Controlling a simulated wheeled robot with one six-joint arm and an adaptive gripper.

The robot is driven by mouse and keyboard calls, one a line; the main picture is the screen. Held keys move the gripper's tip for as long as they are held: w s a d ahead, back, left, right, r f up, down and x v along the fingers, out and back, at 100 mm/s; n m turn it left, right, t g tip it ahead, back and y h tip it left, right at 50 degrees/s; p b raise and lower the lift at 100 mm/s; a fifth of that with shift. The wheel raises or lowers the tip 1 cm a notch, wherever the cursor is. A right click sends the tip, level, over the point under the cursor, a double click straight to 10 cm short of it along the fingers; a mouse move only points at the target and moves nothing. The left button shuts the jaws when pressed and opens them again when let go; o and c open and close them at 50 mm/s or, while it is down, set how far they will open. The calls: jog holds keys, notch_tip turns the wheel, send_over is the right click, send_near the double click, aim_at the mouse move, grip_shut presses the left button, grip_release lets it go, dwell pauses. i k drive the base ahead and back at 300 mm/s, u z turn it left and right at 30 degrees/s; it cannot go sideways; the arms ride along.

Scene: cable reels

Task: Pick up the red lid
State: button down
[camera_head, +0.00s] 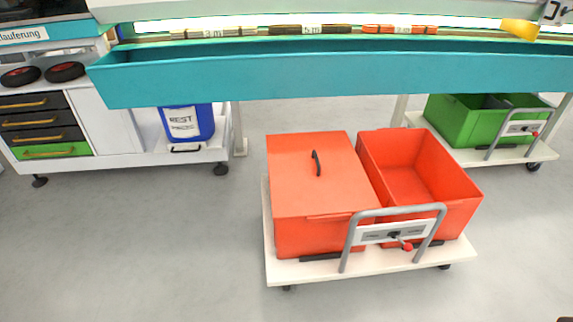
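The red lid (297,185) lies flat on the left one of two red crates on a low white cart. It has a black handle (316,163) standing up near its middle. The lid covers the top of the left crate (315,239). The right red crate (406,173) has no lid and looks empty. My gripper is not in view; a small dark shape shows at the bottom right corner, too little to identify.
The white cart (350,268) has a grey metal frame with a red-knobbed lever (407,246) at its front. A teal trough (330,77) hangs above and behind. A blue bin (185,123), a drawer cabinet (42,125) and a green crate (468,128) stand behind. The front floor is clear.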

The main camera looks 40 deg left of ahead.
aim_at(315, 173)
jog(key=u, duration=1.45)
